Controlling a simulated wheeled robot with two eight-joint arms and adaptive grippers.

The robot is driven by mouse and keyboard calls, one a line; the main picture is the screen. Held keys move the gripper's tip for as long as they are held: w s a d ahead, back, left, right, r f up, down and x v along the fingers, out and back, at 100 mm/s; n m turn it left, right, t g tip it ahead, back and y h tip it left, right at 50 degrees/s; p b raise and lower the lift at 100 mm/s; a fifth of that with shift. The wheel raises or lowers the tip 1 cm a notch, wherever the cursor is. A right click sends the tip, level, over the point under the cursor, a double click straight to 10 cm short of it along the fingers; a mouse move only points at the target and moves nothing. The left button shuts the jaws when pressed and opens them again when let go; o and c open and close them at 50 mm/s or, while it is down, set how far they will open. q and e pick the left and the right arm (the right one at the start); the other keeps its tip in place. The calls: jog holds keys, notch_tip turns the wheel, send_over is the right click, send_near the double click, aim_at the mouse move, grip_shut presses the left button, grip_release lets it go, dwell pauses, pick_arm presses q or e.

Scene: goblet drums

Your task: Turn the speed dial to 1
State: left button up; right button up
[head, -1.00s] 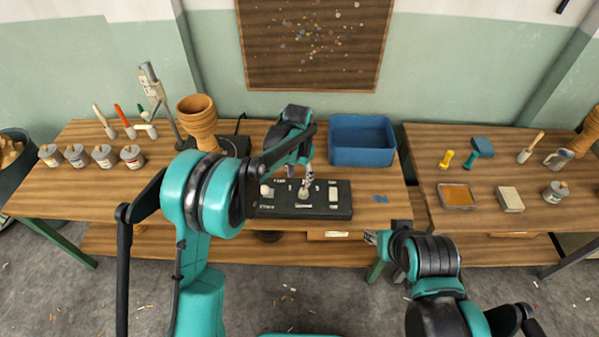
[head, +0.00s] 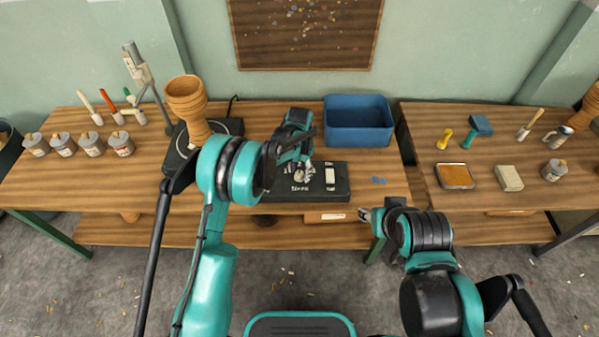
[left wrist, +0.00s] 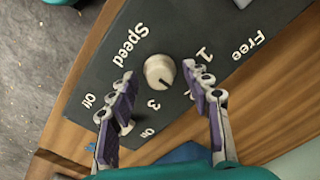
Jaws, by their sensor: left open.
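The speed dial (left wrist: 159,70) is a round cream knob with a dark pointer mark. It sits on a dark control panel (left wrist: 100,62), marked Speed, 1, 3, Free, Off and On. The mark faces the picture's bottom, slightly right, between the 3 and the right finger; the exact setting is unclear. My left gripper (left wrist: 162,84) is open, its fingers on either side of the dial with gaps. In the head view my left gripper (head: 301,172) is over the panel (head: 342,190) and hides the dial. My right gripper (head: 366,214) is off the bench's front edge; its jaws are too small to judge.
A goblet drum (head: 186,97) stands behind my left arm. A blue bin (head: 358,138) is behind the panel. A white switch (head: 330,178) is on the panel's right part. Several tins and brushes are at the left; a second bench (head: 420,125) is at the right.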

pick_arm(q)
grip_shut()
jog(key=shift+n, duration=0.3)
jog(key=n, duration=1.1)
dwell(0.4)
jog(key=shift+n, duration=0.3)
grip_release()
